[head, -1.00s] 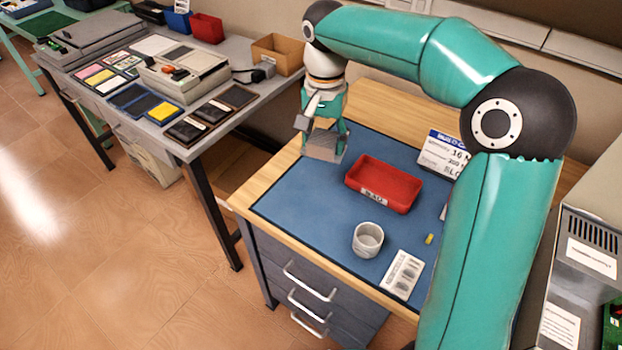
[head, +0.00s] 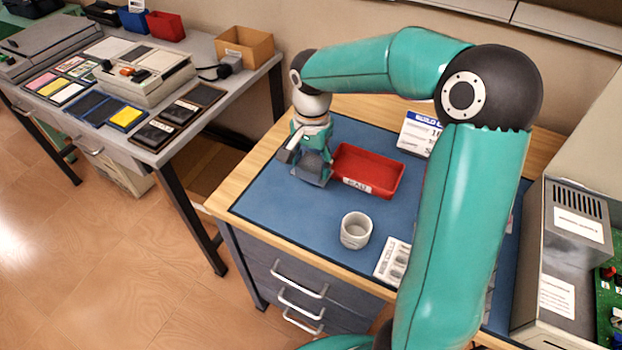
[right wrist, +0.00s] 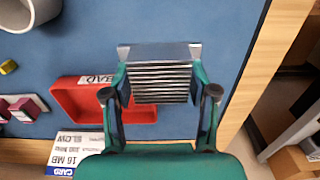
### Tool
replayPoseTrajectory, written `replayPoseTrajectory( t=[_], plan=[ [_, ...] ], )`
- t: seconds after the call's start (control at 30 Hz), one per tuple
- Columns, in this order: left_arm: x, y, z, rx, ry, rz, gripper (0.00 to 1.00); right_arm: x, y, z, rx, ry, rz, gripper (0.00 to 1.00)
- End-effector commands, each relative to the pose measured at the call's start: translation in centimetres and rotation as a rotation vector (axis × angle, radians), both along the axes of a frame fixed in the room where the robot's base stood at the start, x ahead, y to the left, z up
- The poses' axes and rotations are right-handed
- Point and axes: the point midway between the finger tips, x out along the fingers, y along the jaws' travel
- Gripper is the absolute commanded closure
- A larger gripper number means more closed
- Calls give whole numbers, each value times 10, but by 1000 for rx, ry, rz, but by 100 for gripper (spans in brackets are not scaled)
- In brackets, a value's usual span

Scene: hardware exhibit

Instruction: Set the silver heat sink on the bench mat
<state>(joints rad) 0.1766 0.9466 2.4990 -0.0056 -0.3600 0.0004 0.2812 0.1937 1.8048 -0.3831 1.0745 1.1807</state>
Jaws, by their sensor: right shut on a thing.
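The silver heat sink (right wrist: 160,52) is finned and sits between the fingers of my right gripper (right wrist: 158,88) in the right wrist view. The gripper is shut on its two sides. In the head view my right gripper (head: 312,160) points down, with the heat sink (head: 309,179) at its tips, over the left part of the blue bench mat (head: 290,215). The heat sink is low, close to the mat; I cannot tell whether it touches. My left gripper is not in view.
A red bin (head: 374,190) stands just right of the heat sink. A grey-white cup (head: 356,231) and a white label card (head: 391,262) are nearer the front. A printed sign (head: 417,134) stands at the back. Clear mat lies in front of the gripper.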

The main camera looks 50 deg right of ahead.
Motion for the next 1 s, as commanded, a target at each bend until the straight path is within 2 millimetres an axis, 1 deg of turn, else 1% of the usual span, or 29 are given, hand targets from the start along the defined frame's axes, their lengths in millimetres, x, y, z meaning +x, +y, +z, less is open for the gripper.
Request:
replayPoseTrajectory(
  t=[0.17,0.3,0.43,0.5,0.73,0.83,0.87,0.9,0.97,1.0],
  plan=[
    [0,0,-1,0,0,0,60,0,0,-12,0,0,-1,61],
    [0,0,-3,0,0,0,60,-1,0,-31,0,2,-1,61],
    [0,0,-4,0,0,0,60,-1,-1,-47,0,2,-2,61],
    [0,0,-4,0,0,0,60,0,-1,-50,0,-1,-2,61],
    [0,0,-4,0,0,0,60,0,-1,-50,0,-2,-2,61],
    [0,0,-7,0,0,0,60,0,-1,-53,0,-2,-1,61],
    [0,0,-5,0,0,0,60,0,-1,-52,0,-1,-1,37],
    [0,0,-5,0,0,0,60,0,-1,-52,0,-1,-1,30],
    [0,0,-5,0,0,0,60,0,-1,-52,0,-1,-1,20],
    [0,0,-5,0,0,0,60,0,-1,-52,0,-1,-1,17]
  ],
)
